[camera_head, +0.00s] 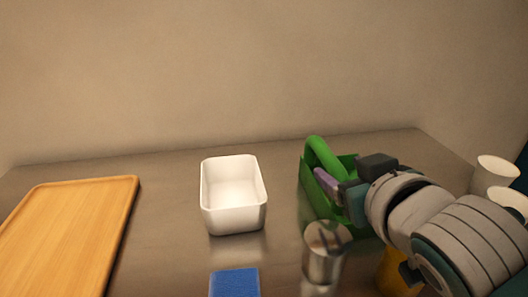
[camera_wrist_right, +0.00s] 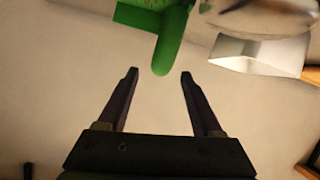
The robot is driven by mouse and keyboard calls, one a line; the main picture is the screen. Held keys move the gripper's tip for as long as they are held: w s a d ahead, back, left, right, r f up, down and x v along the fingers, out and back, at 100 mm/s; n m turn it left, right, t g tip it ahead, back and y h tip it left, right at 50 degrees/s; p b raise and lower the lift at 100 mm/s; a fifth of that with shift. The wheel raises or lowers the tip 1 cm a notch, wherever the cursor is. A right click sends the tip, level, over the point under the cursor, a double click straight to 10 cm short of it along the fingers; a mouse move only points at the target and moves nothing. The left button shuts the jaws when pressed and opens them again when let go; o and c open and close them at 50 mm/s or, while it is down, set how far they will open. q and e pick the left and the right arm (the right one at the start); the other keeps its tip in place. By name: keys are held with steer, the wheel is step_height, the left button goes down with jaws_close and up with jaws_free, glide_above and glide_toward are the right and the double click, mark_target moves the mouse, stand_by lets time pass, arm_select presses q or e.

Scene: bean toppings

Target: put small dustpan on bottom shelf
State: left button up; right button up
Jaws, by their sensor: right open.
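The small green dustpan (camera_head: 309,189) sits on the table right of centre, with its rounded handle (camera_head: 322,157) pointing up toward the back. My right gripper (camera_head: 330,186) is at the dustpan, and my arm hides part of its right side. In the right wrist view my right gripper (camera_wrist_right: 159,74) is open. The end of the green handle (camera_wrist_right: 172,42) shows by the gap between the fingertips; I cannot tell whether it touches them. My left gripper is not in view. No shelf shows.
A white tub (camera_head: 235,218) stands left of the dustpan. A shiny metal cup (camera_head: 325,255) and a blue sponge (camera_head: 235,283) are in front. A wooden tray (camera_head: 70,235) lies at left. White cups (camera_head: 496,170) and a yellow thing (camera_head: 393,277) are at right.

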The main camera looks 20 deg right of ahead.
mark_target(331, 164)
steer(key=b+x, duration=0.1)
steer(key=x, duration=0.4)
steer(key=shift+w+d+f, duration=0.1)
steer(key=shift+w+f, duration=0.05)
steer(key=shift+w, duration=0.05)
jaws_close()
stand_by(0.3)
stand_by(0.9)
